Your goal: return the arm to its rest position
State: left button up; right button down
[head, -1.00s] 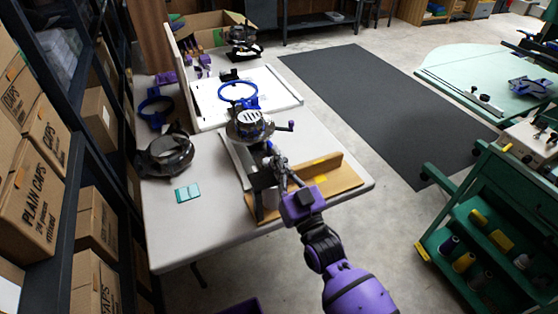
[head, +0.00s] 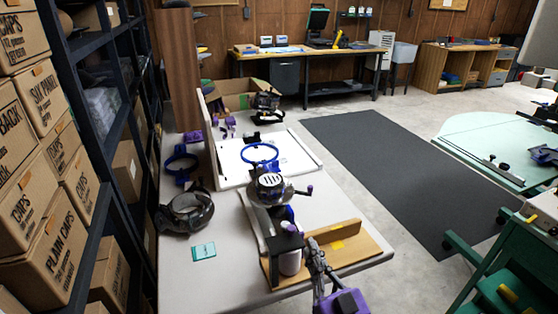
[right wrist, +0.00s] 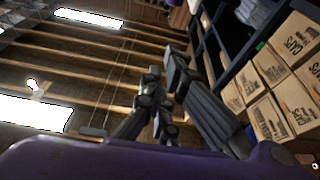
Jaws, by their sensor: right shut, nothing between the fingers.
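My right gripper (head: 312,243) is at the bottom of the head view, in front of the table's near edge, its dark fingers pointing upward. It is shut and empty. The purple wrist is cut off by the picture's lower edge. In the right wrist view the dark fingers (right wrist: 160,72) stand out against the ceiling beams and lamps. My left gripper is not in view.
The grey table (head: 225,272) holds a hooping station with a wooden board (head: 345,248), a blue hoop (head: 259,153), a dark round cap clamp (head: 187,212) and a teal packet (head: 203,251). Shelves with boxes (head: 52,240) stand left, a green cart (head: 490,262) right. A dark mat (head: 400,165) lies clear.

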jog(key=s+d+f+m+g+h+p, duration=0.1)
jog(key=s+d+f+g+h+p, duration=0.25)
jog(key=s+f+g, duration=0.7)
pick_arm(q)
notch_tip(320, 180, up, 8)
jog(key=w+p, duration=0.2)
jog(key=p, duration=0.2)
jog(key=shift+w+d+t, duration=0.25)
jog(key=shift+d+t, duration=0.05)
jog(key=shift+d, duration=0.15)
pick_arm(e)
jog(key=s+d+f+m+h, duration=0.1)
jog(key=s+f, duration=0.4)
jog(key=s, duration=0.6)
jog(key=s+d+f+m+g+h, duration=0.1)
jog(key=s+d+f, duration=0.2)
jog(key=s, duration=0.8)
notch_tip(320, 180, down, 3)
jog(key=shift+d+r, duration=0.1)
jog(key=shift+d, duration=0.1)
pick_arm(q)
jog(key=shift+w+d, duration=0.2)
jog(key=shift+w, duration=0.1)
pick_arm(e)
jog(key=shift+w+g, duration=0.1)
jog(key=shift+g, duration=0.15)
